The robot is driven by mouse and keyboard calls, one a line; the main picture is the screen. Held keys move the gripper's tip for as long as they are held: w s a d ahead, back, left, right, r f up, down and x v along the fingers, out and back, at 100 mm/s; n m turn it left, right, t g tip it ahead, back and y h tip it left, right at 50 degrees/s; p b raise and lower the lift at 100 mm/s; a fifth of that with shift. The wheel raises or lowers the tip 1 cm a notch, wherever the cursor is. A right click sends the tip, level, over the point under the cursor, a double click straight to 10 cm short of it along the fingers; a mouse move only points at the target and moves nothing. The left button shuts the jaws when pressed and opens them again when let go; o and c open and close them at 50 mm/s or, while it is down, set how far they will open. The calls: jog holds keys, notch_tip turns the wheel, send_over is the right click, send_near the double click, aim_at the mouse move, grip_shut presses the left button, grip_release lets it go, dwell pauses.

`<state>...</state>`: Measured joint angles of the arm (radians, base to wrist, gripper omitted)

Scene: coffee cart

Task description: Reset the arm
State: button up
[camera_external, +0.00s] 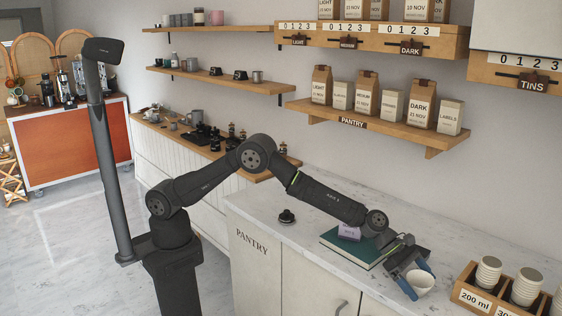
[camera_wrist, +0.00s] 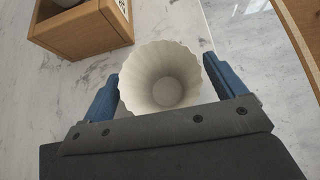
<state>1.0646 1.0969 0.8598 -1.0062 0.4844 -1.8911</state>
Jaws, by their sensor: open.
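My gripper (camera_external: 418,283) is low over the pantry counter (camera_external: 305,207) at the right. In the wrist view my gripper (camera_wrist: 164,92) has its two blue fingers apart, one on each side of a white fluted paper cup (camera_wrist: 160,60). The cup also shows in the external view (camera_external: 421,283), by the fingertips. The fingers look spread about as wide as the cup. I cannot tell whether either one touches it. The cup's open mouth faces the wrist camera.
A wooden cup holder (camera_external: 466,296) with stacked cups stands to the right. A green book (camera_external: 345,249) with a purple note lies under my forearm, and a small black object (camera_external: 287,216) sits further left. Shelves with bags hang above the counter. The counter's front edge is close.

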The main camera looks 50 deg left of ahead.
jog(key=v, duration=1.2)
jog(key=x, duration=1.2)
jog(key=shift+d+f, duration=0.15)
jog(key=shift+f, duration=0.05)
jog(key=r, duration=0.3)
jog(key=s+r, duration=0.1)
jog(key=r, duration=0.1)
jog(key=shift+r, duration=0.15)
jog(key=s+a+r, duration=0.2)
jog(key=s+r, duration=0.5)
jog(key=s, duration=0.4)
notch_tip(320, 180, up, 10)
jog(key=w+a, duration=1.4)
jog(key=a, duration=0.3)
jog(key=shift+w+a+f, duration=0.15)
jog(key=shift+a+f, duration=0.05)
jog(key=shift+a, duration=0.1)
